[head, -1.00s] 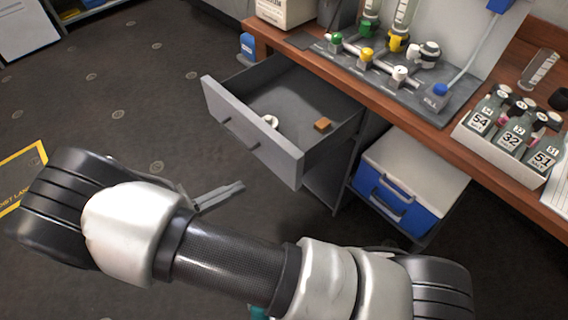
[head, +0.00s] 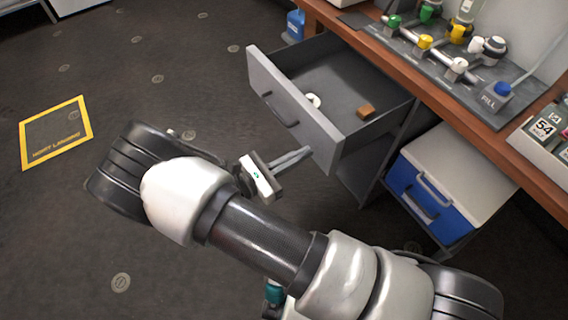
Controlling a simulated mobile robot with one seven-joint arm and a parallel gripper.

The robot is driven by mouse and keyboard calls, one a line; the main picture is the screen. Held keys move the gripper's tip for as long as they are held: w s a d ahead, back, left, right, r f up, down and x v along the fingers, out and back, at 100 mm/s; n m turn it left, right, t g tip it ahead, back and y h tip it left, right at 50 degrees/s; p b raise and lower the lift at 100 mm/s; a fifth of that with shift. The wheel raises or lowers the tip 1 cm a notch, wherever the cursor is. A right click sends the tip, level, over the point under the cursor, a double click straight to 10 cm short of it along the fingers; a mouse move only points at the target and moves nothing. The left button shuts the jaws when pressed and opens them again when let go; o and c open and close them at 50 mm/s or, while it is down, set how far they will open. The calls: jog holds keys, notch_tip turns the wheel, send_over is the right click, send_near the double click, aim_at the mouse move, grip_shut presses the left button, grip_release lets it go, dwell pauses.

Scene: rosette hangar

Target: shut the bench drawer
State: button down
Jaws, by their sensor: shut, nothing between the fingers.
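The grey bench drawer (head: 293,110) stands pulled out from under the wooden bench. It has a dark bar handle (head: 281,108) on its front. Inside lie a small white ring-like item (head: 313,100) and a small orange-brown block (head: 366,111). My gripper (head: 307,151) is shut and empty, its fingers pointing right at the lower front of the drawer. In this view the fingertips overlap or lie very near the drawer front's lower edge; I cannot tell whether they touch.
The wooden bench (head: 446,112) carries a valve panel (head: 437,67) and numbered bottles (head: 546,127). A blue and white cooler (head: 449,181) sits below at the right. A blue container (head: 295,25) stands behind the drawer. A yellow-framed floor mark (head: 56,131) lies on open floor at left.

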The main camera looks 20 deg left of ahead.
jog(key=shift+x, duration=0.85)
jog(key=shift+w+d, duration=0.1)
jog(key=p+x, duration=0.1)
jog(key=x, duration=2.7)
jog(key=shift+w+d, duration=0.25)
jog(key=shift+d, duration=0.1)
jog(key=shift+w+d+r, duration=0.1)
jog(key=shift+w+d, duration=0.1)
jog(key=shift+w, duration=0.1)
